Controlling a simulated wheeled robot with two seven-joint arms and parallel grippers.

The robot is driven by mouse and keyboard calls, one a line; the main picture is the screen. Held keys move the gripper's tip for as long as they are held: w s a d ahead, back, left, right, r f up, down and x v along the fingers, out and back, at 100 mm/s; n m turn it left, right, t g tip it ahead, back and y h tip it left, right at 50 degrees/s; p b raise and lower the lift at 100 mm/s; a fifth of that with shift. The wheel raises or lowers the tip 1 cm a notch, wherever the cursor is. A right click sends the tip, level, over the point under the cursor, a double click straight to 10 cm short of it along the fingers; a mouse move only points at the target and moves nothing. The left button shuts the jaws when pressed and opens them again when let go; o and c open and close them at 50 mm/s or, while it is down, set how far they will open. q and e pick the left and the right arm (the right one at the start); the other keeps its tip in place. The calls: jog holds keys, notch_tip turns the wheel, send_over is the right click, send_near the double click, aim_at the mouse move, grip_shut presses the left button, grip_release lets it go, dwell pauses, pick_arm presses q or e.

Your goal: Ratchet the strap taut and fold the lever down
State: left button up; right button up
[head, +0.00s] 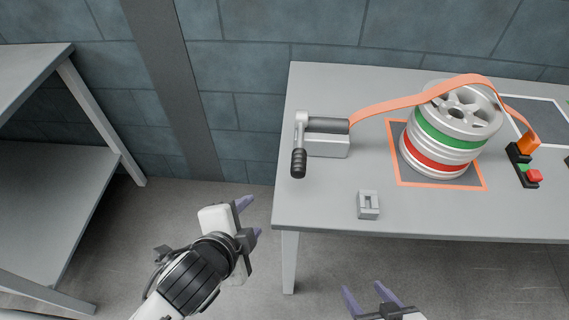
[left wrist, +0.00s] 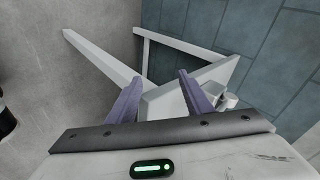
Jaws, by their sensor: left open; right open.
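The ratchet (head: 327,145), a grey block with a dark drum, sits at the table's left end. Its lever (head: 298,163), a grey arm with a black grip, points toward the table's front at the ratchet's left side. The orange strap (head: 385,106) runs from the drum in an arch over the stacked wheels (head: 452,128) to an orange end piece (head: 528,145) on the right. My left gripper (head: 250,217) is open and empty, left of the table and apart from the lever. My right gripper (head: 364,292) is open and empty before the table's front edge.
The grey table (head: 310,205) also bears a small grey bracket (head: 369,204) near its front edge. A block with green and red buttons (head: 531,174) lies at the right. A grey shelf (head: 50,185) stands at the left, with open floor between it and the table.

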pick_arm(q)
jog(key=w+d+r+m+t, duration=0.2)
jog(key=w+d+r+m, duration=0.1)
jog(key=r+m, duration=0.35)
jog(key=m+t+h+p, duration=0.1)
jog(key=m+t+h, duration=0.15)
jog(key=m, duration=0.75)
send_near(295, 156)
jog(key=w, duration=0.2)
jog(key=shift+n+y, duration=0.25)
jog(key=shift+y, duration=0.2)
jog(key=x, duration=0.7)
jog(key=d+x, duration=0.1)
jog(key=x, duration=0.2)
jog(key=shift+f, duration=0.3)
